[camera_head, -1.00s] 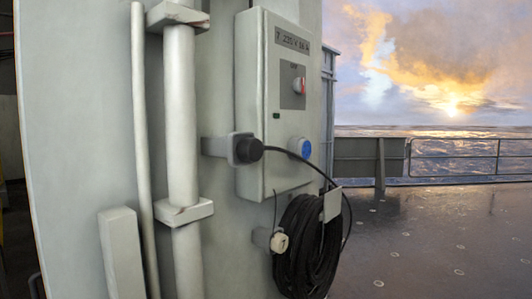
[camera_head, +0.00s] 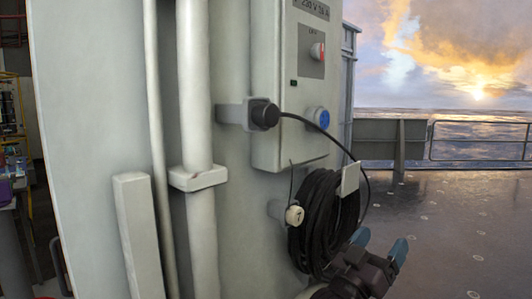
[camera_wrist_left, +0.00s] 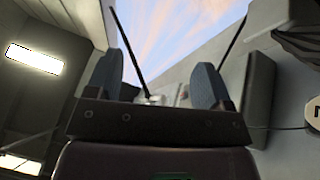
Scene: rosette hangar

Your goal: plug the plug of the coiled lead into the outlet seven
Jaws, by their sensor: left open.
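The plug (camera_head: 265,115) is black and sits in a grey holder on a wall bracket, left of the outlet box. Its black lead runs right and down to the coiled lead (camera_head: 322,225), which hangs on the wall. The outlet seven is a pale box (camera_head: 276,150) with a "230 V 16 A" label, a red switch at OFF and a blue round cover (camera_head: 317,117). My left gripper (camera_head: 379,245) is open and empty, low right of the coil, blue fingertips upward. The fingers also show in the left wrist view (camera_wrist_left: 158,82). My right gripper is out of view.
A white plate (camera_head: 350,179) is at the coil's upper right. Vertical pipes (camera_head: 197,110) run along the wall at left. Open deck (camera_head: 450,230) lies to the right, with a railing behind.

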